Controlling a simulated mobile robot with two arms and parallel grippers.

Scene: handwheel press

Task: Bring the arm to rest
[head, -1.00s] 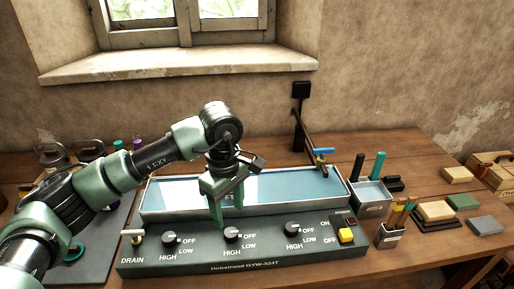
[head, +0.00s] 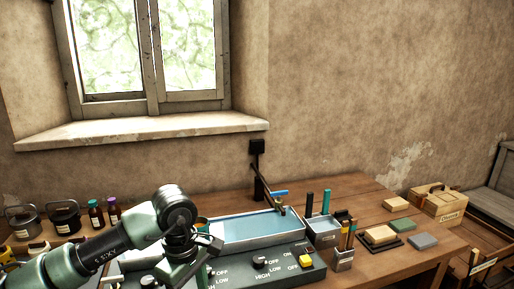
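My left arm comes in from the lower left in the head view. Its green gripper (head: 186,272) hangs downward over the front left part of the trough machine, by the knob panel. The fingertips run to the lower edge of the picture, so I cannot tell whether they are open or what they touch. The machine has a shallow trough of bluish water (head: 245,228) and a dark control panel with a right knob (head: 260,262) and a yellow switch (head: 306,261). The arm hides the panel's left part. My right gripper is not in view.
Jars and bottles (head: 96,214) stand at the left. A tool holder (head: 323,232) and a small cup (head: 343,258) stand right of the trough. Blocks (head: 380,235) and a wooden box (head: 437,201) are farther right. A tap (head: 279,194) rises behind the trough.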

